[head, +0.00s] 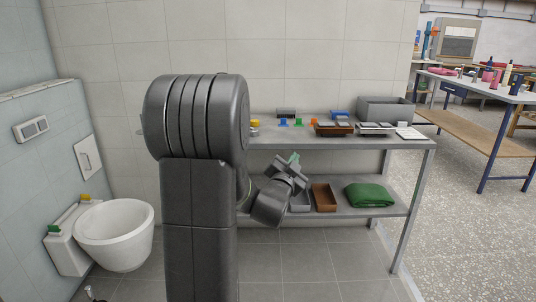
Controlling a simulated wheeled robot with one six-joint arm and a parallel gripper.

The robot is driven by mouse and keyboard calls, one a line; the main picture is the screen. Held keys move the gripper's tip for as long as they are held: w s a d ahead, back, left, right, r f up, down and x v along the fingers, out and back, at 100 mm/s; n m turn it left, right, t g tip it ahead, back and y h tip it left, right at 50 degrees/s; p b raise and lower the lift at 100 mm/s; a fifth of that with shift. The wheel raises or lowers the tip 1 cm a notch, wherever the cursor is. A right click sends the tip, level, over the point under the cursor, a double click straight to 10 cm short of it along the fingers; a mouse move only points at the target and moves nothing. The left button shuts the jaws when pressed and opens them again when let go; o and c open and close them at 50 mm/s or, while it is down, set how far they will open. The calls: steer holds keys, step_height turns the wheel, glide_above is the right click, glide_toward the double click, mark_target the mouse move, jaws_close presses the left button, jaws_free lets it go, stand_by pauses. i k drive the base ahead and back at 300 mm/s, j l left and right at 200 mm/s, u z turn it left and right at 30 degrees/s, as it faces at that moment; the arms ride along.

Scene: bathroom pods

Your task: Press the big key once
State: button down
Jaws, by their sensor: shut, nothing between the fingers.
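A pale plate with a grey inset (31,128) is on the tiled wall above the toilet at the far left. It looks like a flush plate, but at this size I cannot tell a big key from a small one. My gripper (293,160) is in front of the metal table at the middle, far to the right of the plate and apart from it. Its fingers are small in view and look shut, with nothing seen between them.
A white toilet (118,232) stands below the plate. A second white wall panel (88,157) is to its right. A metal table (425,146) holds a grey bin (385,112) and small items. A green cloth (369,195) lies on its lower shelf. Floor between toilet and table shows partly.

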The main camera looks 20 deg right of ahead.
mark_target(31, 130)
steer(key=u, duration=0.75)
steer(key=i+l+u, duration=0.3)
steer(key=u, duration=0.15)
steer(key=i+l+u, duration=0.65)
steer(key=l+u, duration=0.25)
steer(key=i+l, duration=0.45)
steer(key=i, duration=0.2)
steer(key=k+l, duration=0.1)
